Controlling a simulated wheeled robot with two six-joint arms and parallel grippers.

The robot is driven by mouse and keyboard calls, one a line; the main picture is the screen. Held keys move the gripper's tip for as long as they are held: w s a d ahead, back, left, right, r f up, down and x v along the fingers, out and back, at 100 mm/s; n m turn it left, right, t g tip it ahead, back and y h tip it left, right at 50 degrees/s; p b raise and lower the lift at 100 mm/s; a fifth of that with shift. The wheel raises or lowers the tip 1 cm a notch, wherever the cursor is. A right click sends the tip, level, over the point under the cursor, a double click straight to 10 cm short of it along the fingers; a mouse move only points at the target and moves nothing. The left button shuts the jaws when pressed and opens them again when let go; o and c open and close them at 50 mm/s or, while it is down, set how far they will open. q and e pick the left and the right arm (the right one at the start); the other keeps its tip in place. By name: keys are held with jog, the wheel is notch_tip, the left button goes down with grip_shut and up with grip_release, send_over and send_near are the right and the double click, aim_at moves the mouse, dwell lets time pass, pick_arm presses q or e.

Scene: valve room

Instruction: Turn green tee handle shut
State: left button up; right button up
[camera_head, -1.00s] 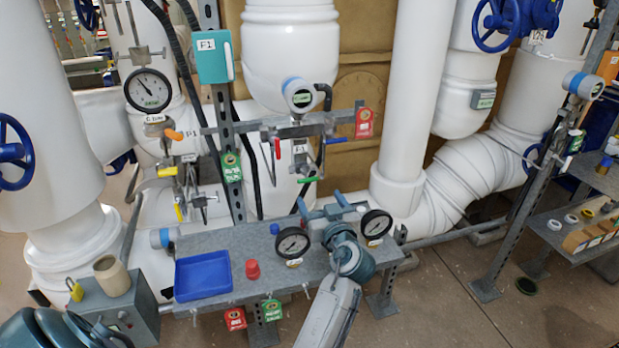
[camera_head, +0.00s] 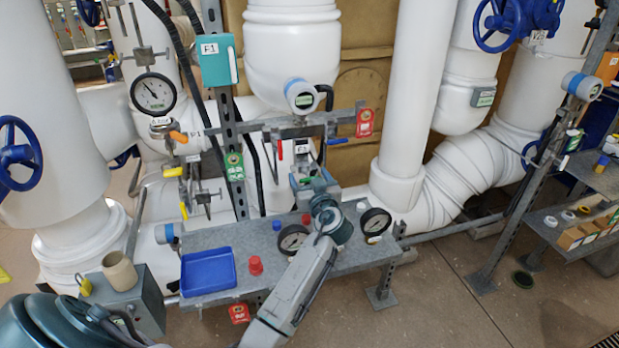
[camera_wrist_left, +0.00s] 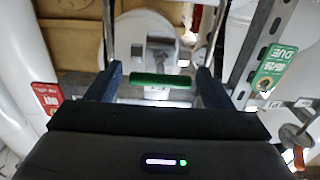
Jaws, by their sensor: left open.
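The green tee handle (camera_wrist_left: 163,79) shows in the left wrist view as a short bar lying crosswise between my left gripper's two fingers (camera_wrist_left: 159,84). The fingers are apart, with a gap on each side of the bar. In the head view my left gripper (camera_head: 308,182) is in front of the small valve manifold, above the grey shelf, and hides the green handle. My right gripper is not in view.
The grey shelf (camera_head: 221,237) carries a blue tray (camera_head: 208,271), a red cap (camera_head: 255,265) and two round gauges, one at its right end (camera_head: 375,221). A red tag (camera_head: 365,122) hangs right of the manifold. White pipes stand close behind.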

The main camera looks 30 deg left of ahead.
pick_arm(q)
jog(key=c, duration=1)
